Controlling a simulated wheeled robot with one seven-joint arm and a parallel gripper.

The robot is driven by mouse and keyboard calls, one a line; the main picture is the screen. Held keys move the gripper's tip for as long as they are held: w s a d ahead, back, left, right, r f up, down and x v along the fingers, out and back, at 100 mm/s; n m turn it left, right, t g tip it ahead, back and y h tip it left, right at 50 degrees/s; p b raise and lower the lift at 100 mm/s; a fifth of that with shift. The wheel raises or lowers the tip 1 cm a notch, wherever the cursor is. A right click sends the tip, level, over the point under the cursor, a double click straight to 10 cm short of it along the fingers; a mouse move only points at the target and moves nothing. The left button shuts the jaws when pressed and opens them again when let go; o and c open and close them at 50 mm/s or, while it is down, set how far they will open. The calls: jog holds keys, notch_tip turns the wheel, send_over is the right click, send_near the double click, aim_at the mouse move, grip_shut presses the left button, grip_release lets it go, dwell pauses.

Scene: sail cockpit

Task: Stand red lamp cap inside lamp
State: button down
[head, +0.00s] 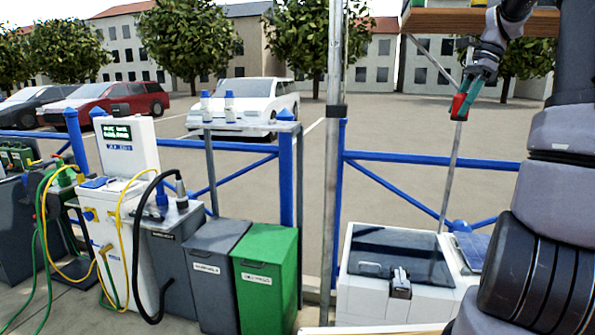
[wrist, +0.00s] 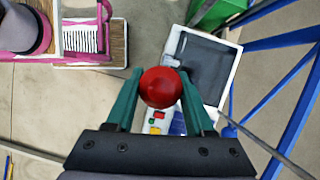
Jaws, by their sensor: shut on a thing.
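The red lamp cap (head: 458,107) is a small, round, glossy red piece at the tip of my gripper (head: 467,93) in the head view, held high in the air at the upper right. In the wrist view the cap (wrist: 160,87) sits between the two green fingers of my gripper (wrist: 160,78), which are shut on it. Its rounded red face points to the wrist camera. I cannot make out the lamp for certain in either view. Small red, green and yellow parts (wrist: 154,122) show below the cap in the wrist view, partly hidden by it and the fingers.
A wooden shelf (head: 420,22) is close above my gripper. A white locker with a dark lid (head: 365,290) stands below, beside blue railings (head: 420,156). A pole (head: 335,180), a green bin (head: 265,275) and a charging post (head: 125,150) stand left. Air around the cap looks clear.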

jog(key=a+f+n+g+h, duration=0.1)
jog(key=a+f+n, duration=0.4)
jog(key=f, duration=0.7)
jog(key=a+f+n+g+h, duration=0.2)
jog(key=a+f+n, duration=0.2)
jog(key=f+n, duration=0.3)
jog(key=a+f+n+g+h, duration=0.1)
jog(key=a+f+n, duration=0.4)
jog(key=f, duration=1.2)
jog(key=shift+w+a+f+n+g+h, duration=0.3)
jog(key=shift+w+n+h, duration=0.1)
jog(key=shift+n, duration=0.5)
jog(key=shift+a, duration=0.1)
